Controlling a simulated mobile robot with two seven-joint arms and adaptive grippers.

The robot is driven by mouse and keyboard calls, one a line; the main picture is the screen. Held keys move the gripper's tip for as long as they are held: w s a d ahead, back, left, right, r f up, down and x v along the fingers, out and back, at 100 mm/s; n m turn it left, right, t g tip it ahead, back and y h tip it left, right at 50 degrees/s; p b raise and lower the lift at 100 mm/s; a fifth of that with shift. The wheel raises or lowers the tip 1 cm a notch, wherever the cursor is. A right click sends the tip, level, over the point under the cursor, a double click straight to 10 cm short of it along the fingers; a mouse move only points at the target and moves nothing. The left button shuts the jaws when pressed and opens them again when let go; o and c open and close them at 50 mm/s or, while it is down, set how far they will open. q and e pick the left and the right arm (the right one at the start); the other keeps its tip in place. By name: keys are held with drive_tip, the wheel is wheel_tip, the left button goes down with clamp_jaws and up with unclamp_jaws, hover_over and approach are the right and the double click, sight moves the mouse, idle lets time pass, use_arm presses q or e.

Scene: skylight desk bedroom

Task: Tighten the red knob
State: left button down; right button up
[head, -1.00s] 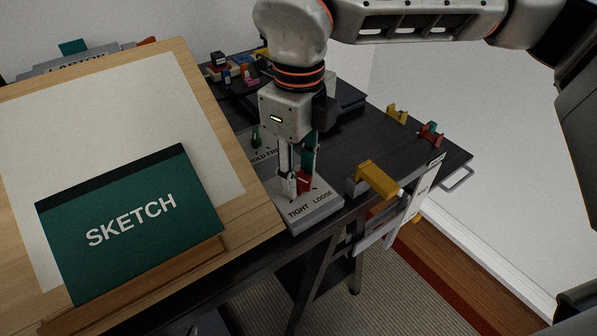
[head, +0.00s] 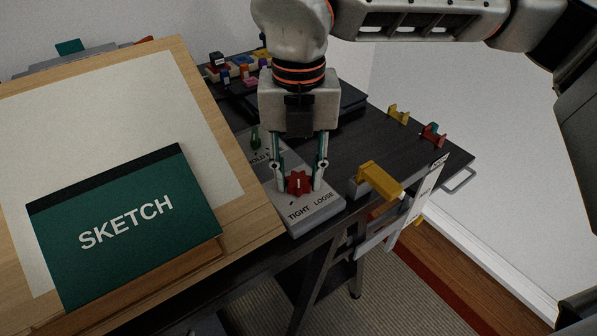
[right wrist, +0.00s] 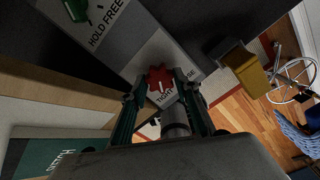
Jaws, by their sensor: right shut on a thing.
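The red knob (head: 299,182) is a lobed knob with a white mark, on a grey panel (head: 322,214) labelled TIGHT and LOOSE. My right gripper (head: 299,186) points down over the panel, one finger on each side of the knob, shut on it. The right wrist view shows the red knob (right wrist: 158,76) between the fingertips, with the label TIGHT beside it and LOOSE partly hidden by a finger. I cannot tell exactly where the white mark points. My left gripper is not in view.
A green knob (head: 255,138) stands farther back, by a HOLD FREE label. A yellow-handled clamp (head: 378,181) is at the desk's front edge, right of the panel. A drawing board with a green sketchbook (head: 125,225) fills the left. Small coloured items lie behind.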

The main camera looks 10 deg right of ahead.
sight(299, 180)
drive_tip(key=m, duration=0.5)
drive_tip(key=shift+m, duration=0.3)
idle(0.4)
drive_tip(key=o, duration=1.1)
wheel_tip(299, 180, up, 12)
drive_tip(key=shift+r, duration=0.1)
